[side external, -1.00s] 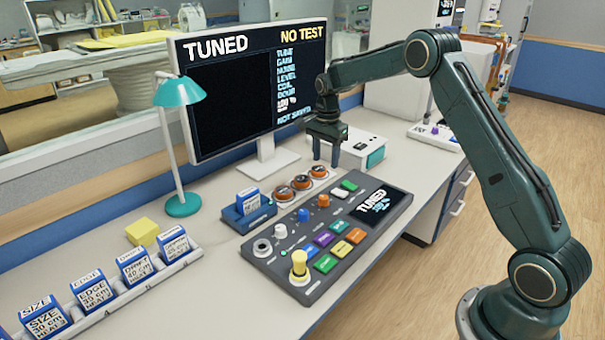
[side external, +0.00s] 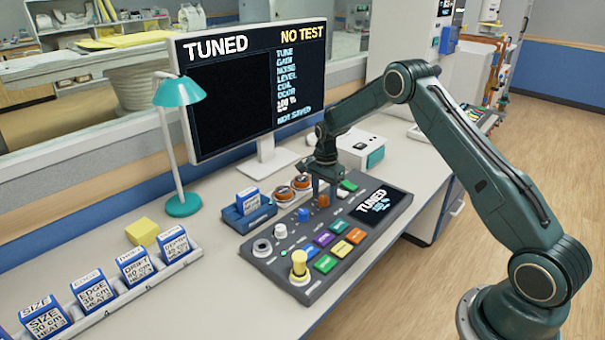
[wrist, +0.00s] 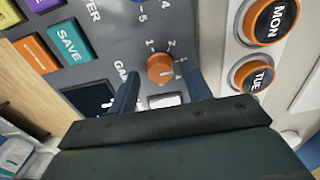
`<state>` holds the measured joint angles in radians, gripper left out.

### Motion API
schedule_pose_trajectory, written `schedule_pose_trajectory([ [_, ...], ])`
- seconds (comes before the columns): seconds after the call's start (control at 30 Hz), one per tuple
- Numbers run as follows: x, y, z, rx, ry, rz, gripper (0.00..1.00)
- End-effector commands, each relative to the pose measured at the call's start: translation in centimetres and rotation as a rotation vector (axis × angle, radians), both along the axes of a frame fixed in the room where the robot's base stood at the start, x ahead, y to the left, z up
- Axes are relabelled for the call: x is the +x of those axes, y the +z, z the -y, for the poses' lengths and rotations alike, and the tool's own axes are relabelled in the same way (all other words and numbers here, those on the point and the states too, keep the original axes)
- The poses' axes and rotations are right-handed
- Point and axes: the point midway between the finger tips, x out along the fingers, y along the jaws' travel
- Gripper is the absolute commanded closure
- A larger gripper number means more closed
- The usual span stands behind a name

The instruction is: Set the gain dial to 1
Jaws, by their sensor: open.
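The gain dial is a small orange knob (side external: 323,201) on the dark console (side external: 283,266). In the wrist view the dial (wrist: 160,68) has a pale mark on its right side, pointing away from the 1, which is at its upper left. The number beside the mark is hard to read. My gripper (side external: 317,198) is low over the console at the dial. In the wrist view its open fingers (wrist: 160,73) stand either side of the dial, with gaps showing. Contact cannot be told.
Orange buttons (side external: 284,194) stand behind the console, close to my gripper. The monitor (side external: 225,110) behind reads TUNED and NO TEST.

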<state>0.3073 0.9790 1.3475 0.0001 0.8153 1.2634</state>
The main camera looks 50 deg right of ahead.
Motion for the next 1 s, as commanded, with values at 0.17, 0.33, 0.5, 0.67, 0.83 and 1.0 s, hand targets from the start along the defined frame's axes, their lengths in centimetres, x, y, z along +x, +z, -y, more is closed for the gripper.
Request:
schedule_pose_trajectory([
  [0.17, 0.01, -0.69, 0.00, 0.000, 0.000, 0.001, 0.51],
  [0.33, 0.01, -0.76, 0.00, 0.000, 0.000, 0.001, 0.51],
  [0.5, 0.01, -0.74, 0.00, 0.000, 0.000, 0.001, 0.65],
  [0.67, 0.01, -0.73, 0.00, 0.000, 0.000, 0.001, 0.96],
  [0.83, 0.01, -0.72, 0.00, 0.000, 0.003, 0.001, 0.96],
  [1.0, 0.02, -0.72, 0.00, 0.000, 0.027, 0.001, 0.96],
])
